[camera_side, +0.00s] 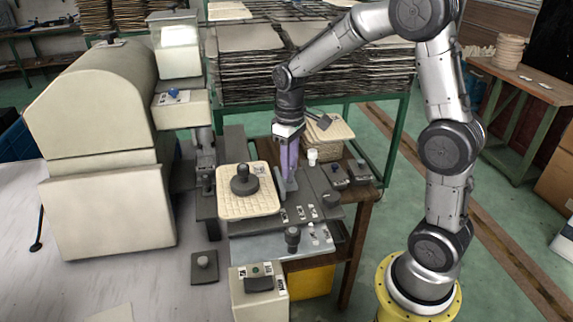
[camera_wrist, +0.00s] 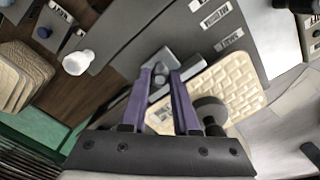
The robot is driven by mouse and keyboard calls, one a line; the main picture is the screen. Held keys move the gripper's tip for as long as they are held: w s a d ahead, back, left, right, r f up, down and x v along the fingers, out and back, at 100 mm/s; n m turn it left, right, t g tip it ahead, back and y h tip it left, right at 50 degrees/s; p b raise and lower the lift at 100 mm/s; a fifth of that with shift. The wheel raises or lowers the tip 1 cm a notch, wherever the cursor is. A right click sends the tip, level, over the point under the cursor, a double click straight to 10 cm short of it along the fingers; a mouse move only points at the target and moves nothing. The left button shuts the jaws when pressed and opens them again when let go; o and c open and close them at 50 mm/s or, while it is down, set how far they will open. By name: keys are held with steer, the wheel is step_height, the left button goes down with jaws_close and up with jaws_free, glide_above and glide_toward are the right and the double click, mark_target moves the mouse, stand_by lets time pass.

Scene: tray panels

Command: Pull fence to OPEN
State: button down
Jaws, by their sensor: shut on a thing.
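My gripper (camera_side: 287,165) has long purple fingers and reaches down over the machine's grey bed. In the wrist view my gripper (camera_wrist: 162,74) is shut on a small grey upright part, which looks like the fence (camera_wrist: 163,62). The fence (camera_side: 291,185) shows only partly in the side view, just below the fingertips. The fingers hide much of it in both views. Small white labels (camera_wrist: 215,18) lie on the grey bed (camera_side: 320,184); I cannot read which is OPEN.
A cream quilted panel with a black knob (camera_side: 243,181) lies beside the fence; the panel also shows in the wrist view (camera_wrist: 226,78). A white cup-like piece (camera_side: 312,157) stands behind the bed. Small control boxes (camera_side: 359,171) stand at right. A large cream machine (camera_side: 105,150) fills the left.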

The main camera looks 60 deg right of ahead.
steer(key=s+d, duration=0.4)
steer(key=shift+s+d+r, duration=0.1)
steer(key=shift+s+d, duration=0.15)
steer(key=shift+d, duration=0.1)
steer(key=c, duration=0.7)
jaws_free()
steer(key=shift+o, duration=0.2)
step_height(320, 180, up, 14)
